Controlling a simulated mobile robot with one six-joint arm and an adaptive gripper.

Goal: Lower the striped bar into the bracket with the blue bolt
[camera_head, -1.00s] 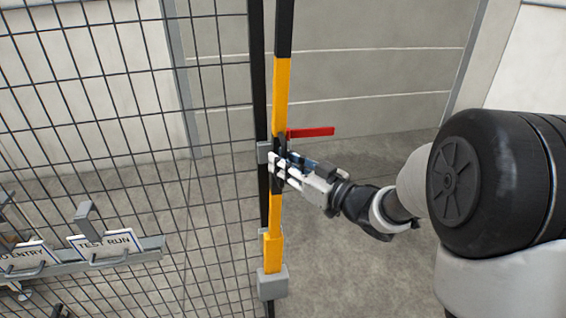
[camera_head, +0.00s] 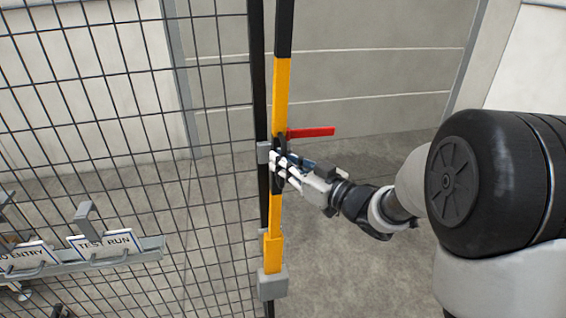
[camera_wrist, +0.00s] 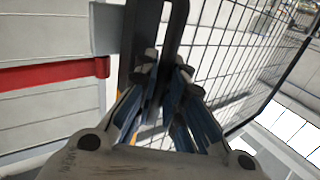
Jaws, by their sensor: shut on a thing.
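The striped bar (camera_head: 282,95), yellow and black, stands upright along the mesh fence's edge post. My gripper (camera_head: 280,166) is shut on it at a dark stretch about mid-height, coming from the right. In the wrist view my gripper (camera_wrist: 165,80) has its fingers closing around a dark upright part (camera_wrist: 177,40), and the fingers hide much of the contact. A grey block (camera_head: 272,283) and a yellow piece (camera_head: 273,248) are at the bar's lower part. I see no blue bolt, so I cannot tell which bracket has it.
A red flat piece (camera_head: 311,132) sticks out to the right just above my gripper. Mesh fence (camera_head: 130,110) fills the left side. A grey rail (camera_head: 130,247) holds hanging signs, one reading TEST RUN (camera_head: 105,243). The floor right of the bar is clear.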

